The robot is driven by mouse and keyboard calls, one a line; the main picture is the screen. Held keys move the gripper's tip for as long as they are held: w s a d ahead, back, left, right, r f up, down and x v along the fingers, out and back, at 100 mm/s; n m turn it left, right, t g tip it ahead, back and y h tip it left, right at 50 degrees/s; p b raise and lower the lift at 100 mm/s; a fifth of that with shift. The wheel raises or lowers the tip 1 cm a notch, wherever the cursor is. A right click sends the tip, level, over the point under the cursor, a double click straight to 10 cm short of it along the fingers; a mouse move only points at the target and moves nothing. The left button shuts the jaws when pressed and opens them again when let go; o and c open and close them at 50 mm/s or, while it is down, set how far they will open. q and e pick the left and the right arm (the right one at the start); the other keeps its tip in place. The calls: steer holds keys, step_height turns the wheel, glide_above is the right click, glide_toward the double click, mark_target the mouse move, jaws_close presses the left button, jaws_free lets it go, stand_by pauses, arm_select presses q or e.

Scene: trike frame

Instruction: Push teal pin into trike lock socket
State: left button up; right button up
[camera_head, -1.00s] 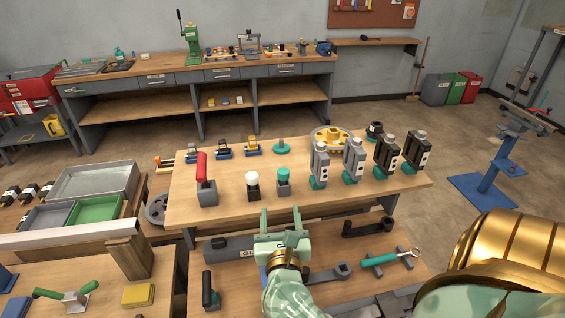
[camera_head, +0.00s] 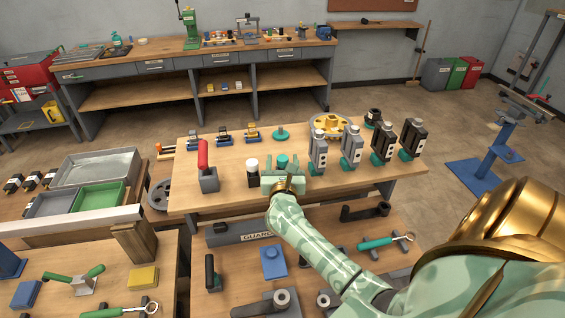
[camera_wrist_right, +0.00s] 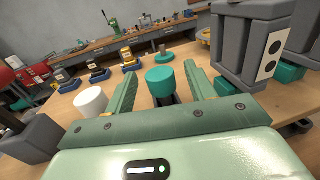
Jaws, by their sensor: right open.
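The teal pin (camera_head: 283,160) stands upright in a dark socket block on the middle table, and only its teal top shows clearly in the head view. In the right wrist view the teal pin (camera_wrist_right: 160,82) sits between the two fingers of my right gripper (camera_wrist_right: 160,92), with visible gaps on both sides. My right gripper (camera_head: 283,172) is open in front of the pin at table level. The dark socket below the teal cap is mostly hidden by the gripper. My left gripper is not in view.
A white-capped block (camera_head: 252,170) stands close left of the gripper, and a red-handled block (camera_head: 204,160) further left. Grey and black clamp-like units (camera_head: 317,152) stand close right. A flat teal knob (camera_head: 281,132) is behind.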

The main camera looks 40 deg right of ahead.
steer(key=shift+x, duration=0.75)
steer(key=shift+s, duration=0.1)
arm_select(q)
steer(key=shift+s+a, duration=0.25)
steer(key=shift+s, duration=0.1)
arm_select(e)
steer(key=c, duration=1.1)
steer(key=shift+c, duration=0.2)
